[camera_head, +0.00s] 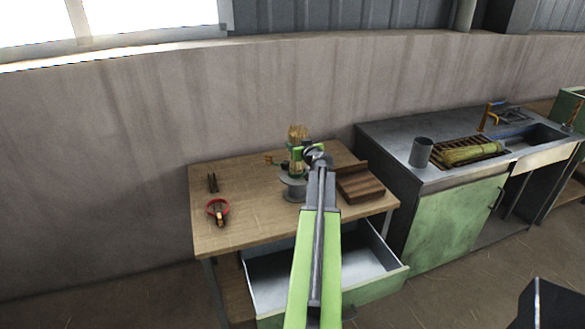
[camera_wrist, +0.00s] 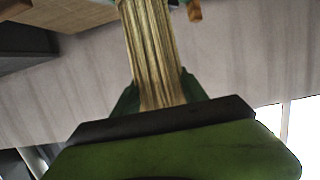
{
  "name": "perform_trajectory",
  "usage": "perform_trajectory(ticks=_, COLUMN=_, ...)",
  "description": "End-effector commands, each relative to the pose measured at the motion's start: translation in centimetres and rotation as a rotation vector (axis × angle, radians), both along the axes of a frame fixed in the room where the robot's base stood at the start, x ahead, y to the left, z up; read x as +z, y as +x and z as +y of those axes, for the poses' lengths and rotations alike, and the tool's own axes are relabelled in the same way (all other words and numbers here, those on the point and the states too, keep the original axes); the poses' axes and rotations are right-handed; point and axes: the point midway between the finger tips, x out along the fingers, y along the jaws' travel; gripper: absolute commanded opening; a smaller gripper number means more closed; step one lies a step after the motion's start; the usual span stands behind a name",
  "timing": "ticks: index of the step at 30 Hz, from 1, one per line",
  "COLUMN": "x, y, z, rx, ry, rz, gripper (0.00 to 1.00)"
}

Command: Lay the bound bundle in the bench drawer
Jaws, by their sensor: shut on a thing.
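The straw bundle (camera_head: 297,134) stands roughly upright above the bench (camera_head: 240,226), at a device with a grey round base (camera_head: 292,190) and a small orange part. My gripper (camera_head: 306,150) is shut on the bundle. In the wrist view the pale, ribbed bundle (camera_wrist: 155,50) runs up from between the green fingers (camera_wrist: 160,92). I cannot tell whether the device still holds it, and its binding is not clear to see. The bench drawer (camera_head: 387,284) is pulled open below the bench top. My arm crosses in front of its middle; the visible inside looks empty.
A brown wooden block (camera_head: 360,185) lies right of the device. A red-handled tool (camera_head: 218,210) and small dark pieces (camera_head: 212,183) lie at the left. A metal counter (camera_head: 395,150) at the right bears a grey cup (camera_head: 422,152) and a yellow-green bundle (camera_head: 470,152) on a rack.

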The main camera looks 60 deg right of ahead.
Motion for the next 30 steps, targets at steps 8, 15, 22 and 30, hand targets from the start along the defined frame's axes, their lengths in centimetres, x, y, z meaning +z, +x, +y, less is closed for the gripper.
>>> perform_trajectory(ticks=8, x=0.0, y=-0.1, z=0.0, rx=-0.001, ry=0.0, rz=0.0, gripper=0.15)
perform_trajectory(ticks=15, x=0.2, y=-0.1, z=0.0, rx=-0.001, ry=0.0, rz=0.0, gripper=0.09)
perform_trajectory(ticks=22, x=2.1, y=-0.1, z=0.0, rx=-0.001, ry=0.0, rz=0.0, gripper=0.09)
perform_trajectory(ticks=30, x=4.3, y=0.0, z=0.0, rx=-0.001, ry=0.0, rz=0.0, gripper=0.09)
